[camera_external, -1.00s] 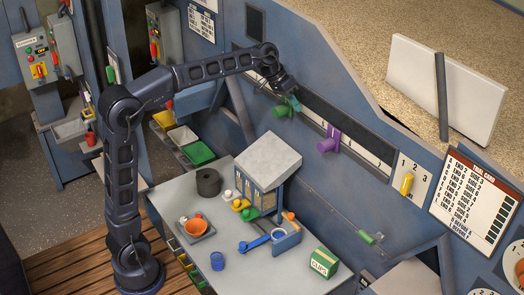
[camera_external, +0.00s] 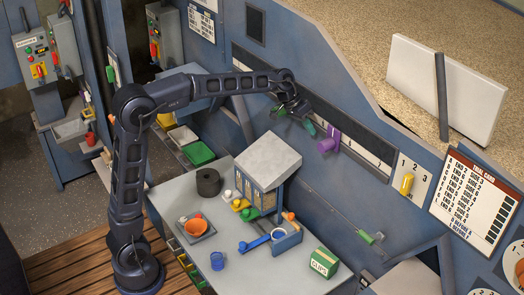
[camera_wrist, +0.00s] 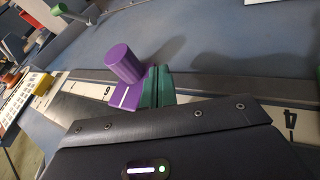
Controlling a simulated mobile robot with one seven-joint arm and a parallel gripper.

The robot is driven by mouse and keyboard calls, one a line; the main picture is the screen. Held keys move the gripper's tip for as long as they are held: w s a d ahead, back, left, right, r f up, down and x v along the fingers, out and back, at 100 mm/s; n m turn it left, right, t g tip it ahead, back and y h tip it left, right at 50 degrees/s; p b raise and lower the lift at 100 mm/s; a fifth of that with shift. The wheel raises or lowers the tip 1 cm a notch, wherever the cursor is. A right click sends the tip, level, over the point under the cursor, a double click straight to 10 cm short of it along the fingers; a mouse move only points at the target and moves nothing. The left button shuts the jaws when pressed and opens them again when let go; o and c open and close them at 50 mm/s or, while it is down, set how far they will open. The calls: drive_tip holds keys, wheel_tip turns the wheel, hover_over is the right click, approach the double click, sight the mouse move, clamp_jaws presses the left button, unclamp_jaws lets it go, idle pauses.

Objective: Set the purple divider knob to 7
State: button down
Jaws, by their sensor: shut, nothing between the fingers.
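The purple divider knob (camera_external: 327,144) stands on the long slotted scale on the sloping blue panel. In the wrist view the purple knob (camera_wrist: 124,65) sits on a purple base with a white pointer line. My gripper (camera_external: 308,127) is shut and empty. Its teal fingertips (camera_wrist: 155,87) are close together right beside the knob's base, on its left in the external view. Whether they touch it I cannot tell.
A yellow knob (camera_external: 407,183) with a 1-2-3 plate is right of the scale. A green-handled rod (camera_external: 367,237) lies lower on the panel. The grey table (camera_external: 190,193) below holds a small hopper, cups and a green box. The panel around the purple knob is clear.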

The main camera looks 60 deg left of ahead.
drive_tip(key=shift+d+f, duration=0.15)
drive_tip(key=shift+d, duration=0.75)
drive_tip(key=shift+d+f, duration=0.15)
drive_tip(key=shift+d, duration=0.75)
drive_tip(key=d, duration=2.1)
drive_tip(key=shift+d, duration=0.35)
drive_tip(key=shift+s+r, duration=0.1)
drive_tip(key=s+a+r, duration=0.3)
drive_tip(key=a+r, duration=0.5)
drive_tip(key=r, duration=0.1)
drive_tip(key=shift+s+a, duration=0.2)
drive_tip(key=shift+a, duration=0.05)
